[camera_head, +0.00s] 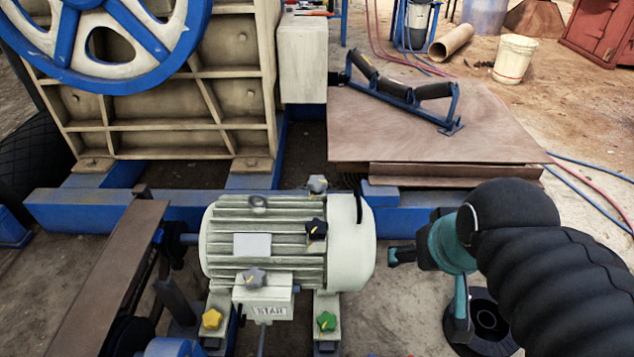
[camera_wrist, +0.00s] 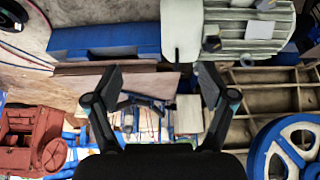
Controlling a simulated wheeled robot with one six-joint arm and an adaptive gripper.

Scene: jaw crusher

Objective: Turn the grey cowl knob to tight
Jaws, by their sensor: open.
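A pale ribbed motor (camera_head: 262,240) has a smooth rounded cowl (camera_head: 350,243) at its right end. A small grey knob (camera_head: 317,184) stands at the top far side, beside the cowl's edge; its pointer setting is too small to read. A dark knob (camera_head: 316,229) with a yellow mark sits nearer on the same side. Another grey knob (camera_head: 254,278) is on the terminal box. My gripper (camera_wrist: 158,80) is open and empty, to the right of the cowl and apart from it in the head view. In the wrist view a fingertip overlaps the motor's edge, and the far grey knob is not clearly seen.
Yellow (camera_head: 212,318) and green (camera_head: 327,320) knobs are at the motor's feet. A brown plate (camera_head: 440,125) with a blue roller frame (camera_head: 400,92) lies behind. A large blue wheel (camera_head: 105,40) stands back left. A thin black lever (camera_head: 358,207) rises beside the cowl.

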